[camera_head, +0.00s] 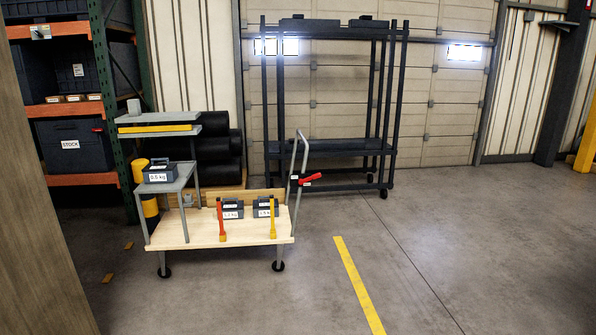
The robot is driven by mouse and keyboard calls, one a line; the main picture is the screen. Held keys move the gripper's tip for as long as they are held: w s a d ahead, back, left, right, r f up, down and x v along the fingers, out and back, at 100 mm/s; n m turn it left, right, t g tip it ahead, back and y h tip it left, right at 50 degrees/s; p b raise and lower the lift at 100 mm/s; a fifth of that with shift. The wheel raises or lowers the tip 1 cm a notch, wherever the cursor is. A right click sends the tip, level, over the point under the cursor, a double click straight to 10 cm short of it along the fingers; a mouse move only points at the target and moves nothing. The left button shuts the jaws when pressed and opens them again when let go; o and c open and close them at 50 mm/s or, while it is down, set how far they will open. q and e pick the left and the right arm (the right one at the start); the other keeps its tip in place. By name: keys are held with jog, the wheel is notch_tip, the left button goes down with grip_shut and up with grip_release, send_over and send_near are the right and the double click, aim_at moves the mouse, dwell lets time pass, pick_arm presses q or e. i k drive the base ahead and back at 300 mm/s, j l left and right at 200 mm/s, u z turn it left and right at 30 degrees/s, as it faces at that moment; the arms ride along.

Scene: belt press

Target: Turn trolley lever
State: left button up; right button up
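The trolley (200,234) stands left of the middle on the concrete floor, with a pale wooden deck and dark wheels. At its right end rises a grey tubular handle (303,152). A red lever (309,179) sits on this handle, sticking out to the right, roughly level. A second upright lever with a red shaft (221,217) and one with a yellow shaft (272,217) stand at the deck's front edge. I cannot tell which one the task means. Neither of my grippers shows in the head view.
Small dark labelled boxes (232,209) sit on the deck, and a "0.0 kg" box (160,172) on its grey stand. A dark wheeled rack (330,145) stands behind right. Storage shelving (70,110) is at left. Floor right of the yellow line (357,285) is clear.

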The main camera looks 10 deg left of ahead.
aim_at(318, 175)
jog(key=i+j, duration=0.25)
jog(key=i, duration=0.15)
jog(key=i+j+u, duration=0.1)
jog(key=i, duration=0.35)
jog(key=i+j, duration=0.3)
jog(key=i, duration=0.15)
jog(key=i+j+u, duration=0.1)
jog(key=i, duration=0.3)
jog(key=i+l+z, duration=0.1)
jog(key=i+z, duration=0.2)
jog(key=i, duration=0.15)
jog(key=i+z, duration=0.25)
jog(key=i, duration=0.25)
jog(key=i+l, duration=0.1)
jog(key=i, duration=0.55)
jog(key=i+l+u, duration=0.1)
jog(key=i, duration=0.55)
jog(key=i+l+u, duration=0.1)
jog(key=i+u, duration=0.15)
jog(key=u, duration=0.2)
jog(key=i+l+u, duration=0.2)
jog(key=u, duration=0.2)
jog(key=i+l+u, duration=0.3)
jog(key=u, duration=0.15)
